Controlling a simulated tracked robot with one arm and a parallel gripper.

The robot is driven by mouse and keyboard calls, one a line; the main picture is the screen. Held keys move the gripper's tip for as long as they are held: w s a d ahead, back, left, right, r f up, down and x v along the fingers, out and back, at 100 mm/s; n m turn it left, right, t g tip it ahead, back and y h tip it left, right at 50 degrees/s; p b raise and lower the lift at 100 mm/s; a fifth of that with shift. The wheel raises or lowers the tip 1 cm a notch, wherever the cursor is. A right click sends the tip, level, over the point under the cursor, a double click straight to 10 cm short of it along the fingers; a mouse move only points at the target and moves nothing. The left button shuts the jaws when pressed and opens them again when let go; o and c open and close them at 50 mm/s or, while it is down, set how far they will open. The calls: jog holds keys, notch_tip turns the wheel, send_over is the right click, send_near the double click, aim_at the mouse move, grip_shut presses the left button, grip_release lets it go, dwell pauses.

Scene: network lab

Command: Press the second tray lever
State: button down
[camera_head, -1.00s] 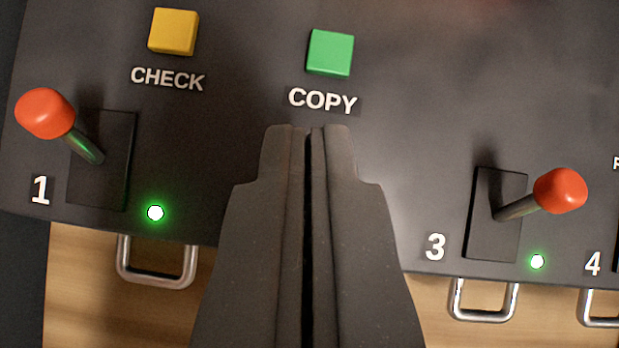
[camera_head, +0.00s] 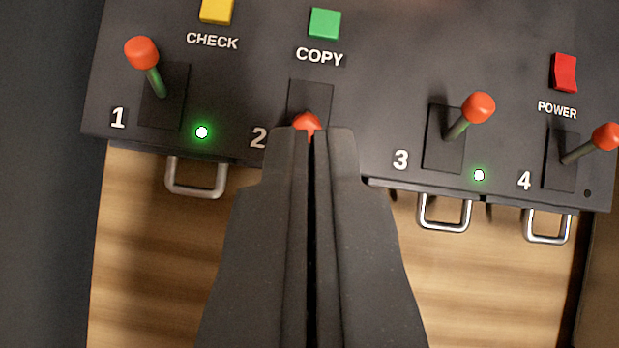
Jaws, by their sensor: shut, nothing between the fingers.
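The second tray lever (camera_head: 306,121) stands by the label 2 on the dark panel. Only the top of its red knob shows, just beyond my fingertips; its stem is hidden. Part of its dark slot plate (camera_head: 310,95) shows above the knob. My gripper (camera_head: 312,132) is shut and empty, with its tips overlapping the knob in the picture. I cannot tell whether they touch it. The light and the drawer handle of number 2 are not visible.
Lever 1 (camera_head: 142,54) is at the left, lever 3 (camera_head: 478,108) and lever 4 (camera_head: 605,137) at the right. Green lights glow beside 1 (camera_head: 202,132) and 3 (camera_head: 479,175). CHECK (camera_head: 216,10), COPY (camera_head: 325,23) and POWER (camera_head: 564,73) buttons sit above. Metal handles hang below the panel.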

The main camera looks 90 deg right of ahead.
jog(key=v, duration=0.5)
jog(key=shift+s+r, duration=0.25)
jog(key=s+d+r+t, duration=0.2)
jog(key=s+d+r, duration=0.2)
jog(key=r, duration=1)
jog(key=s+d+r+t, duration=0.3)
jog(key=s+d+r, duration=0.2)
jog(key=r, duration=1)
jog(key=s+d+r+t, duration=0.2)
jog(key=s+d+r, duration=0.3)
jog(key=r, duration=0.9)
jog(key=d, duration=0.2)
jog(key=shift+d+r+t+y, duration=0.3)
jog(key=shift+r+y, duration=0.05)
jog(key=shift+y, duration=0.05)
